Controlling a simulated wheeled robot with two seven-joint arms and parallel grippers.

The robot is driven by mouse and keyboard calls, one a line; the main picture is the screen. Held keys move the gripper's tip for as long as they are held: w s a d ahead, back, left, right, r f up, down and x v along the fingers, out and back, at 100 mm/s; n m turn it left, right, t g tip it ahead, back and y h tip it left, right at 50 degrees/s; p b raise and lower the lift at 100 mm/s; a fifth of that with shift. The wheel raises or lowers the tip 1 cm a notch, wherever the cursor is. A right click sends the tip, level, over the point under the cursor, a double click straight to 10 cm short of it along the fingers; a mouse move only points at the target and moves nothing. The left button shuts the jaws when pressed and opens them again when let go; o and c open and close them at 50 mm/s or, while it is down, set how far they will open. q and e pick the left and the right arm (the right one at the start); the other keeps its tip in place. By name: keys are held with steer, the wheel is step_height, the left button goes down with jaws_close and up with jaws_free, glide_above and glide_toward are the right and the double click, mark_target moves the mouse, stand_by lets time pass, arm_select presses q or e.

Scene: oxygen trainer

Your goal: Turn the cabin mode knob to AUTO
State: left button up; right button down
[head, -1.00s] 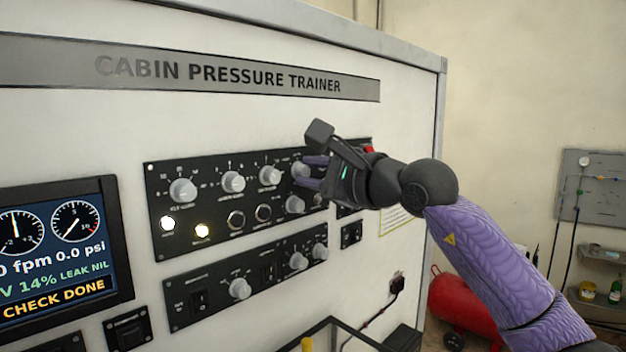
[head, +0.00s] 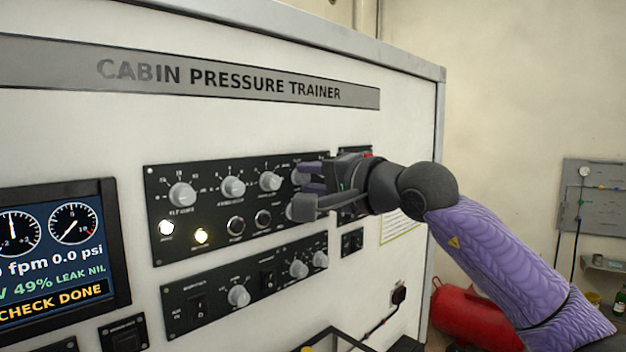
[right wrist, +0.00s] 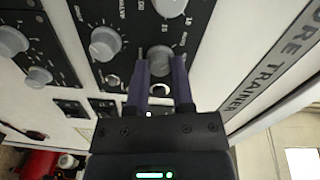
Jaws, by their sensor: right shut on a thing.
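My right gripper (head: 309,179) is shut on the knob (head: 298,177) at the right end of the upper row on the black upper panel (head: 215,246). In the right wrist view, the two purple fingers of my right gripper (right wrist: 160,75) sit on either side of this grey knob (right wrist: 160,59). The gripper hides its label and part of its scale, so I cannot read its name or setting. My left gripper is out of view.
Neighbouring knobs (head: 270,181) stand close by in the same row, and another knob (right wrist: 105,43) sits beside the gripper in the wrist view. A lower panel (head: 215,304) has more knobs and switches. A screen (head: 50,255) at left reads CHECK DONE.

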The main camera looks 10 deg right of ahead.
steer(key=shift+f+n, duration=0.1)
steer(key=shift+n, duration=0.2)
stand_by(0.4)
steer(key=shift+c, duration=2.4)
jaws_free()
steer(key=shift+s+d, duration=0.15)
steer(key=shift+s, duration=0.05)
steer(key=b+v, duration=0.4)
steer(key=v, duration=0.5)
steer(key=shift+s+b, duration=0.2)
steer(key=shift+b, duration=0.15)
steer(key=shift+d, duration=0.15)
